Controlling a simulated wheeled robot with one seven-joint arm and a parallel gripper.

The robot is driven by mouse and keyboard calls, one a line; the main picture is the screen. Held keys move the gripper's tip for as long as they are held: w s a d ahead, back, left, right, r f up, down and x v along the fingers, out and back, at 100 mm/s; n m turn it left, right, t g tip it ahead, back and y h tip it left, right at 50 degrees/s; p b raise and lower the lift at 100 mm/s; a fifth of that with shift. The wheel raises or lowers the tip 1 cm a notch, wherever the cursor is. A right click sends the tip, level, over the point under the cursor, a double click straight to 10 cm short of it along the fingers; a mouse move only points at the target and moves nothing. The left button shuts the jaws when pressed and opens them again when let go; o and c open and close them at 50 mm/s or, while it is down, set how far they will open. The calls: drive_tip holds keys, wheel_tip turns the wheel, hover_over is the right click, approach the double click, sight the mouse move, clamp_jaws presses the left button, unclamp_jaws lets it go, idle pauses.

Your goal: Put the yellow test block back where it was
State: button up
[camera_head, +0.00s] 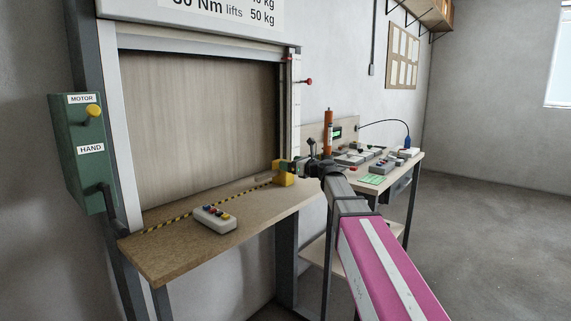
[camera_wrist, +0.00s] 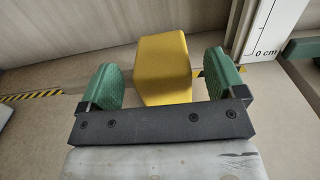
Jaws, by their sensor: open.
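The yellow test block (camera_head: 283,178) stands at the right end of the wooden shelf (camera_head: 190,262), below the shutter opening. In the wrist view the yellow block (camera_wrist: 162,68) lies between the two green fingers. My gripper (camera_head: 285,165) reaches it from the right; the wrist view also shows my gripper (camera_wrist: 163,78) open, with a gap on both sides of the block. The near lower part of the block is hidden behind the dark gripper bar.
A pale control box with coloured buttons (camera_head: 215,218) lies on the shelf to the left. Black-yellow tape (camera_head: 180,221) runs along the shelf. An upright scale marked 0 cm (camera_wrist: 264,30) stands right of the block. A side table (camera_head: 401,172) with devices is behind my arm.

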drive_tip(key=v, duration=0.8)
drive_tip(key=shift+s+d, duration=0.15)
drive_tip(key=shift+d, duration=0.05)
idle(1.0)
